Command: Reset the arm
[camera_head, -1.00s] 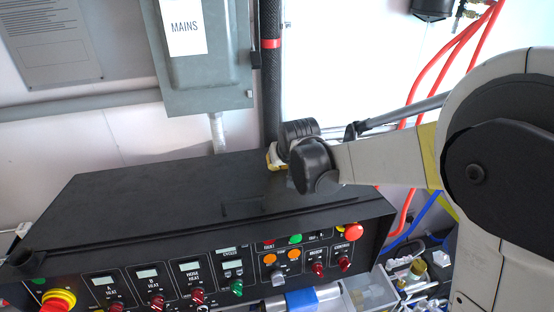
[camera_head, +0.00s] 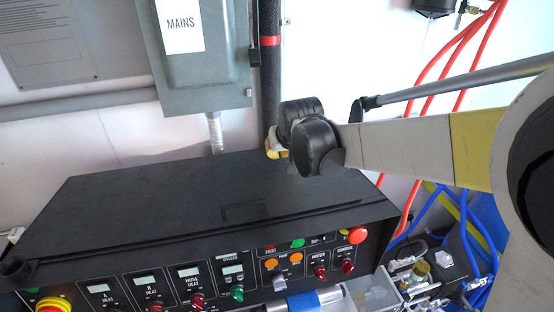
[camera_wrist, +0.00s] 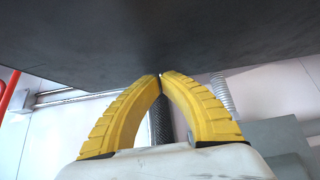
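My gripper shows in the wrist view (camera_wrist: 159,75) as two yellow ribbed fingers curving together. Their tips meet or nearly meet, with nothing visible between them. In the head view only a small yellow part of my gripper (camera_head: 277,154) shows behind my black wrist joint, above the back edge of the black control console (camera_head: 130,195). My arm reaches in from the right side. Most of the fingers are hidden there by the wrist.
A grey MAINS box (camera_head: 205,80) hangs on the wall behind the console, beside a black vertical pipe (camera_head: 270,80). Red hoses (camera_head: 440,85) run behind my arm. Blue hoses and fittings crowd the lower right. The console front carries knobs, including a red button (camera_head: 357,236).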

